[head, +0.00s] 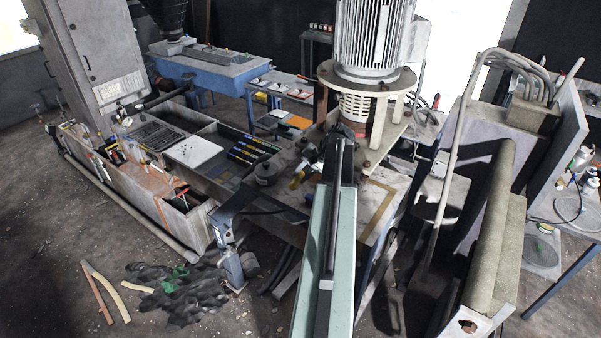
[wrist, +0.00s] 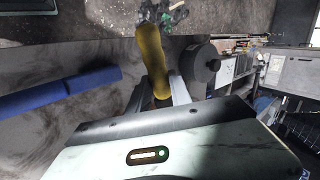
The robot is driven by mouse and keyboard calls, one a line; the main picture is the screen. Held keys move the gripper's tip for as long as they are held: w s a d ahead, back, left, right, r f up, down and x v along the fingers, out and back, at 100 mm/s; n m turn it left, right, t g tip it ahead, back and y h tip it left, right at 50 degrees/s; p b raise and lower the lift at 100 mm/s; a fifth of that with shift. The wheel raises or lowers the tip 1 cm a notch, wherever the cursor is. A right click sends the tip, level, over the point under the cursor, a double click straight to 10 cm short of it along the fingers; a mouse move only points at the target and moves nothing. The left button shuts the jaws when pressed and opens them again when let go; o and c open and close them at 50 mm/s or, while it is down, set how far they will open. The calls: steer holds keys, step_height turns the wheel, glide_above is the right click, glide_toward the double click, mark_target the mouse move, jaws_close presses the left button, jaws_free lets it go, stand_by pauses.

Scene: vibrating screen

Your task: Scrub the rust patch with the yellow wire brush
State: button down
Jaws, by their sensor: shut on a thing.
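The yellow wire brush (wrist: 152,55) shows as a thick yellow handle in the wrist view. My gripper (wrist: 161,88) is shut on it, with a grey finger on each side. The handle points away from the jaws toward the top of the picture; I cannot make out the bristles. My arm hides most of the gripper there. I cannot tell whether the brush touches the table. I cannot clearly make out the rust patch in either view.
A dark grey round part (wrist: 200,62) stands close right of the brush; it also shows in the head view (head: 266,170). A blue cylinder (wrist: 62,91) lies left of the jaws. A large finned motor (head: 368,38) rises behind. Black rags (head: 180,290) lie on the floor.

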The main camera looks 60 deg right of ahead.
steer(key=shift+s+d, duration=0.1)
steer(key=shift+s, duration=0.05)
steer(key=shift+s+f+b, duration=0.1)
steer(key=shift+f+b, duration=0.2)
step_height(320, 180, down, 4)
steer(key=b, duration=0.4)
steer(key=shift+f, duration=0.1)
steer(key=shift+f+b, duration=0.65)
steer(key=shift+b, duration=0.05)
steer(key=shift+r, duration=0.1)
steer(key=c, duration=1.5)
jaws_free()
steer(key=shift+o, duration=0.2)
steer(key=shift+r+p, duration=0.35)
steer(key=shift+p, duration=0.05)
steer(key=shift+c, duration=0.3)
